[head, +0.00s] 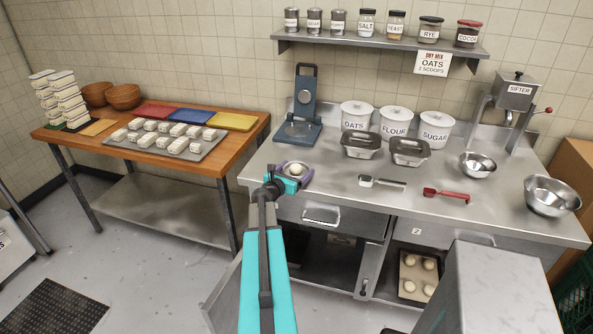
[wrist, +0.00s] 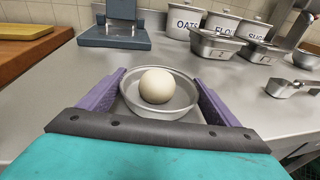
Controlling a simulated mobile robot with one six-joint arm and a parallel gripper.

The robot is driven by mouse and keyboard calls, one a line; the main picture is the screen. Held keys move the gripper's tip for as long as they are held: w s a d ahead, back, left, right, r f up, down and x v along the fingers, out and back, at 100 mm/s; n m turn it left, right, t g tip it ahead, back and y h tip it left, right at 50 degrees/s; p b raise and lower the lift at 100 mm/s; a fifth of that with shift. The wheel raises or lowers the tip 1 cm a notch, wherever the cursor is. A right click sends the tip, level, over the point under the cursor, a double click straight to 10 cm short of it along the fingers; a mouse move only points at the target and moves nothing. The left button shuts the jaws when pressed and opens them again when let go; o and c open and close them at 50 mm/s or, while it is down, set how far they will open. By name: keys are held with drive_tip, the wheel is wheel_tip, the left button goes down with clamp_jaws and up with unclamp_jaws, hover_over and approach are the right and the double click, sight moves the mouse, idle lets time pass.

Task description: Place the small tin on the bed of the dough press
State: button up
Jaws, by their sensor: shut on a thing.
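The small tin (wrist: 184,98) is a shallow round metal dish with a pale dough ball (wrist: 157,85) in it. My gripper (wrist: 158,80) has its purple fingers shut on the tin's two sides. In the head view, my gripper (head: 293,171) holds the tin level near the front left edge of the steel counter; its exact height above the counter is unclear. The blue dough press (head: 304,90) stands farther back by the wall, with its upper plate raised upright. The press base (wrist: 113,38) also shows in the wrist view, beyond the tin and to the left.
Two lidded grey tins (head: 361,150) sit to the right, before white canisters (head: 394,123). A scoop (head: 382,183), a red-handled tool (head: 446,195) and steel bowls (head: 552,197) lie farther right. The counter (head: 325,205) is clear between the held tin and the press.

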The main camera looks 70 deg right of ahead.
drive_tip(key=shift+f, duration=0.25)
drive_tip(key=o, duration=1)
drive_tip(key=shift+r, duration=0.1)
drive_tip(key=shift+b+v, duration=0.7)
drive_tip(key=shift+v, duration=0.75)
drive_tip(key=shift+b+v, duration=1.65)
drive_tip(key=shift+v, duration=3.85)
